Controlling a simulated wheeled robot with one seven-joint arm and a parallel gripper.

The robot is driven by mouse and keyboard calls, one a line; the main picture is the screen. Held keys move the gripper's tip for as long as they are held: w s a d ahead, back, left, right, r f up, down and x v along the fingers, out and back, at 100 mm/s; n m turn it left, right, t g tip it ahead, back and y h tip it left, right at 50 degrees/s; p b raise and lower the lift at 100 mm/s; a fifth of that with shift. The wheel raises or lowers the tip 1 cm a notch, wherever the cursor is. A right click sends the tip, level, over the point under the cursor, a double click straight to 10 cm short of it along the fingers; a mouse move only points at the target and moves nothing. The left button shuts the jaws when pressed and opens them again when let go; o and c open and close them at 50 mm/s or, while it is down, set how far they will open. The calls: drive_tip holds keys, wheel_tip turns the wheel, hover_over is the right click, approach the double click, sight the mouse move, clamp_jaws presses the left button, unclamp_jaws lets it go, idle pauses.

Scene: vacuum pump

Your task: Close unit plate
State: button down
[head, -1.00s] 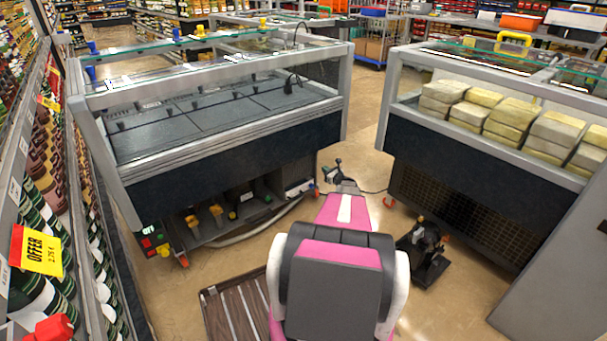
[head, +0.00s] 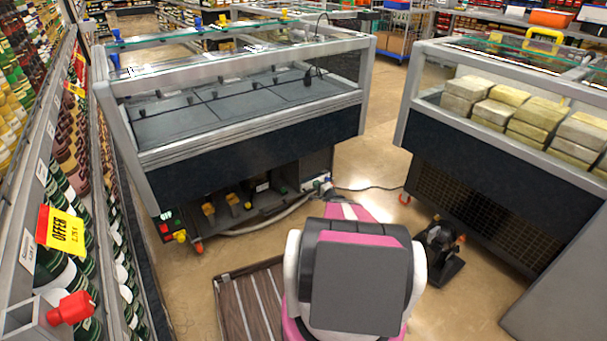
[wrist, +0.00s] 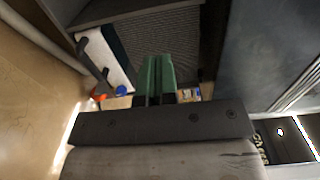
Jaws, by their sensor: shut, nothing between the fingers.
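The left display unit (head: 255,150) has its lower compartment (head: 235,205) open at the front. Pump fittings and a pale hose show inside. A brown slatted panel (head: 250,305) lies on the floor in front of it; I cannot tell if this is the unit plate. In the wrist view, my gripper (wrist: 157,62) has green fingers, shut and empty. They point toward a dark ribbed surface (wrist: 185,35). A white part with a dark handle (wrist: 110,55) and a blue knob (wrist: 121,90) is left of the fingers; contact is not clear. In the head view my arm hides most of the gripper.
A second display unit (head: 465,165) with pale blocks stands on the right. A black floor device (head: 440,250) is right of my arm, near that unit. Bottle shelves (head: 75,210) run along the left. Bare floor (head: 375,165) shows between the units.

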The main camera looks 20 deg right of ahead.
sight(299, 169)
drive_tip(key=x, duration=1.4)
drive_tip(key=shift+d, duration=0.1)
